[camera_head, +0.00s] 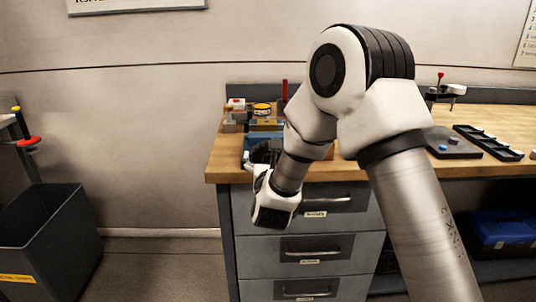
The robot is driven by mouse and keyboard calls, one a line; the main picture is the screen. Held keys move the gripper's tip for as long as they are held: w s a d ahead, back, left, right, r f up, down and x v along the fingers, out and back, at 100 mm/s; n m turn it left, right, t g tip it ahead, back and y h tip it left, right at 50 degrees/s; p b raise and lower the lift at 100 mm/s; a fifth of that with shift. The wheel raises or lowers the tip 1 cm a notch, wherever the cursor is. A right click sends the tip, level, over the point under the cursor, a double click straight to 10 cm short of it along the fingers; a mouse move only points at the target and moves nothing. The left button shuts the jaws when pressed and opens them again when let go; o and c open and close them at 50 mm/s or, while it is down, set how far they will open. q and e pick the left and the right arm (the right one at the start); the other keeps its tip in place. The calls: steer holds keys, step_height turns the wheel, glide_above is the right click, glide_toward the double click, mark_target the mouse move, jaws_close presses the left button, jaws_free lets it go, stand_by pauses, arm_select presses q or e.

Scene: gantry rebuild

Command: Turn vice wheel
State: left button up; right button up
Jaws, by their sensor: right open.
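My right arm reaches across the picture to the left end of the workbench. My right gripper (262,152) is at the bench's front edge, dark and partly hidden by its own wrist. It is open. Just behind it stands a blue and grey block-like body (266,127), which looks like the vice. My arm and gripper cover part of it. I cannot make out the vice wheel, nor tell whether the gripper touches it. My left gripper is not in view.
The wooden bench (223,160) has grey drawers (312,247) below. A yellow-topped item (262,109) and a red-topped item (236,103) stand behind the vice. A black tray (487,142) lies at the right. A grey bin (45,235) stands on the floor at left.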

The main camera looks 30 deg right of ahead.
steer(key=c, duration=0.9)
steer(key=shift+c, duration=0.2)
